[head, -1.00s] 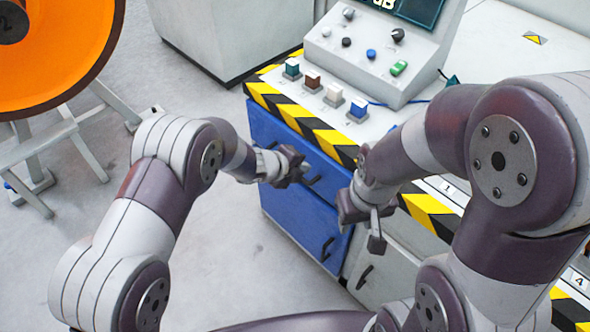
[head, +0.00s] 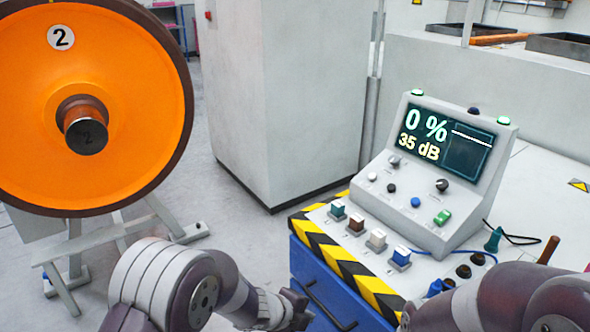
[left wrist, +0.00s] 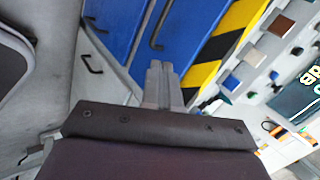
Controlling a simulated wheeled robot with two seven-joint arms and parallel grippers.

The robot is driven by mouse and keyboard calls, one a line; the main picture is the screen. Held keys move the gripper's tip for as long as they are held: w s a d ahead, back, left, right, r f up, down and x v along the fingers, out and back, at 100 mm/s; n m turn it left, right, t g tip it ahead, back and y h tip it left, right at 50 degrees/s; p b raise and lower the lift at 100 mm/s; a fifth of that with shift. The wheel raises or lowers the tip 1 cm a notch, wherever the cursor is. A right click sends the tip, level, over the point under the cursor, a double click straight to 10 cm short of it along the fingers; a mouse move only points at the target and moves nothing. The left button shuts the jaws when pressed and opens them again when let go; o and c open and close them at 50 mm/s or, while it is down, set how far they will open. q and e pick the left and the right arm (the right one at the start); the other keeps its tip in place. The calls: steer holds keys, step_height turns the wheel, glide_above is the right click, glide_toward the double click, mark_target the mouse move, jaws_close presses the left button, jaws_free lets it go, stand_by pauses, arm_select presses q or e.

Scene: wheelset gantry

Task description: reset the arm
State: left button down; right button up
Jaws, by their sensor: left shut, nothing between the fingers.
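My left arm (head: 175,285) comes up from the bottom of the head view. My left gripper (head: 300,308) is at the bottom edge there, in front of the blue cabinet (head: 330,300), and its fingers are partly cut off. In the left wrist view the fingers of the left gripper (left wrist: 158,75) are together with nothing between them, pointing at the blue cabinet front. My right arm (head: 500,300) shows at the bottom right of the head view. Its gripper is out of the frame.
A console (head: 430,180) reading 0 % and 35 dB stands on the bench with a striped edge (head: 345,265). Several coloured blocks sit before it. An orange wheel (head: 120,60) marked 2 stands at left on a grey stand (head: 75,270). A grey cabinet (head: 285,90) stands behind.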

arm_select(q)
steer(key=s+a+r+n+g+y, duration=0.3)
steer(key=s+a+n+g+y, duration=0.3)
steer(key=s+a+n, duration=1.35)
step_height(320, 180, up, 19)
steer(key=w+a+n+t+p, duration=0.1)
steer(key=n+p, duration=0.5)
steer(key=p, duration=1)
steer(key=shift+w+a+t, duration=0.2)
steer(key=shift+a+t, duration=0.2)
steer(key=shift+a, duration=0.15)
